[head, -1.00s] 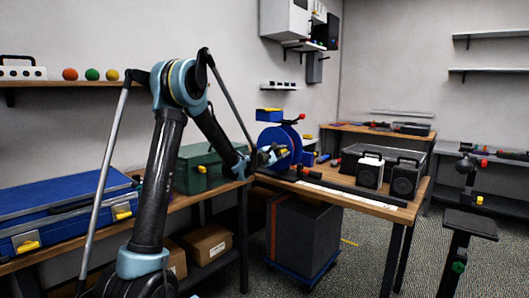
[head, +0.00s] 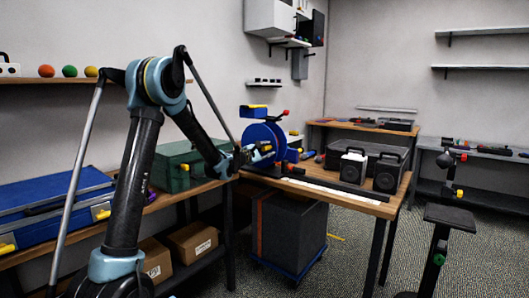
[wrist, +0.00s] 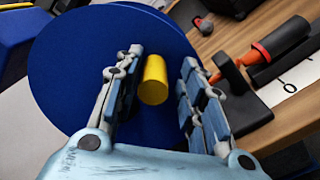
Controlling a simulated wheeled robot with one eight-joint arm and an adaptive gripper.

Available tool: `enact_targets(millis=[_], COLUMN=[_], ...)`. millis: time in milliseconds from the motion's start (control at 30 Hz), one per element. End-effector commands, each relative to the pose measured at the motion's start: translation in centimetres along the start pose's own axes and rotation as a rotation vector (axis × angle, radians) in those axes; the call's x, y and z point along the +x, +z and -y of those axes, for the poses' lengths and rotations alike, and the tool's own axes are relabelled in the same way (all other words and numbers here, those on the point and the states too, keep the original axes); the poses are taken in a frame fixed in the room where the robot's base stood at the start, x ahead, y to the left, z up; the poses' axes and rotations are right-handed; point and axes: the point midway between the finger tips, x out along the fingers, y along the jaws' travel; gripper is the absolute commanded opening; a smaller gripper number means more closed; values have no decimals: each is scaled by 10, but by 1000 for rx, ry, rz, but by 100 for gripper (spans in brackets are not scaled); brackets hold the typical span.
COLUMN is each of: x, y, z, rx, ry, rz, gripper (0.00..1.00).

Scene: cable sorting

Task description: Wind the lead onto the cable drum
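The blue cable drum (head: 257,134) stands upright at the left end of the wooden bench, with a red knob at its upper right. In the wrist view, the drum's blue disc (wrist: 75,62) fills the left and middle. A yellow cylindrical handle (wrist: 154,80) sits in front of the disc, between the fingers of my gripper (wrist: 155,90). The fingers are apart, with a clear gap on the handle's right and a smaller one on its left. In the head view my gripper (head: 262,152) is at the drum's face. I cannot make out the lead clearly.
An orange-and-black tool-like item (wrist: 275,47) lies right of the drum. A green case (head: 172,168) and a blue case (head: 45,225) lie on the left bench. A dark stand (head: 450,216) is at far right.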

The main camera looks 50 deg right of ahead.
Motion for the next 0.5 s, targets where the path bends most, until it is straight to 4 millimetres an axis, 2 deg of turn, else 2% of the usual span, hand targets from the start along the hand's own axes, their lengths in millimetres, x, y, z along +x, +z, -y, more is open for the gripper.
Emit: enact_targets(millis=[333,500], x=[-1,-16], y=[0,0], z=[-1,-1], rx=[-1,-2], ry=[0,0], rz=[0,0], gripper=[41,41])
